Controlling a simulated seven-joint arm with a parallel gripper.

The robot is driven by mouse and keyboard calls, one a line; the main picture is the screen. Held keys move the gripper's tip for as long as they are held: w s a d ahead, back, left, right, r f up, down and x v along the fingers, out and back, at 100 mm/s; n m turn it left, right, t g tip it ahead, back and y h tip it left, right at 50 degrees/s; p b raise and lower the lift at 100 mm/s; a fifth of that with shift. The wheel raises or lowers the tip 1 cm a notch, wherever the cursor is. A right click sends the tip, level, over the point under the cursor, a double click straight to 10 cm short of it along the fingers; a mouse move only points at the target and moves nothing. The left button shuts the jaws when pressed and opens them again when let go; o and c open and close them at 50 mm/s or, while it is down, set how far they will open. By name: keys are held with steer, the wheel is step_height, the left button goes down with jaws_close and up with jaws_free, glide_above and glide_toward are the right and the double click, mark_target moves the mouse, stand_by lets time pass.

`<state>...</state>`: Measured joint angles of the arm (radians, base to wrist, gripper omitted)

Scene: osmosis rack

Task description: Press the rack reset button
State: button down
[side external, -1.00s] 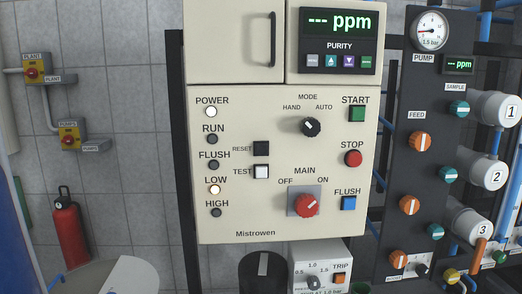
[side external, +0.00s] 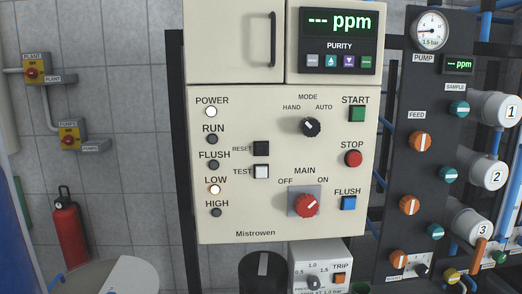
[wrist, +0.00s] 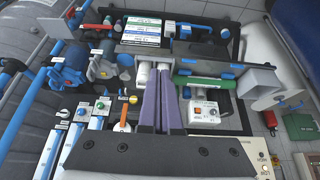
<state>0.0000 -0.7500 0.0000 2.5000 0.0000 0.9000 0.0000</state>
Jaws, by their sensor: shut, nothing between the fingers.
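My gripper does not show in that view. In the wrist view my gripper (wrist: 162,84) shows as two purple fingers, shut with nothing between them. It is over the pipework beside the white trip box (wrist: 204,109). Only a corner of the cream panel (wrist: 235,146) shows at the lower right there; I cannot make out the reset button.
Around the reset button are the mode knob (side external: 311,127), the red main switch (side external: 305,203), the green START (side external: 357,114) and red STOP (side external: 353,158) buttons. The valve board (side external: 400,165) stands to the right. A fire extinguisher (side external: 70,232) hangs at left.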

stand_by(0.6)
steer(key=w+a+r+m+t+y, duration=0.2)
steer(key=w+a+r+t, duration=0.2)
steer(key=w+r, duration=0.6)
steer(key=w+a+r+m+t+y, duration=0.1)
steer(key=w+a+r+m+t, duration=0.2)
steer(key=w+r, duration=0.65)
steer(key=w+a+r+m+t+y, duration=0.1)
steer(key=w+a+r+t+y, duration=0.1)
steer(key=w+a+r+t, duration=0.55)
steer(key=w+a+r+n+g+y, duration=0.1)
steer(key=w+a+r+y, duration=0.15)
steer(key=w+a, duration=0.35)
steer(key=w+a+r+g+y, duration=0.1)
steer(key=w+a+y, duration=0.25)
steer(key=a, duration=0.45)
steer(key=a+f+n+g+y, duration=0.2)
steer(key=a+f+g+y, duration=0.1)
steer(key=a+f, duration=0.8)
steer(key=a, duration=0.3)
steer(key=shift+a, duration=0.4)
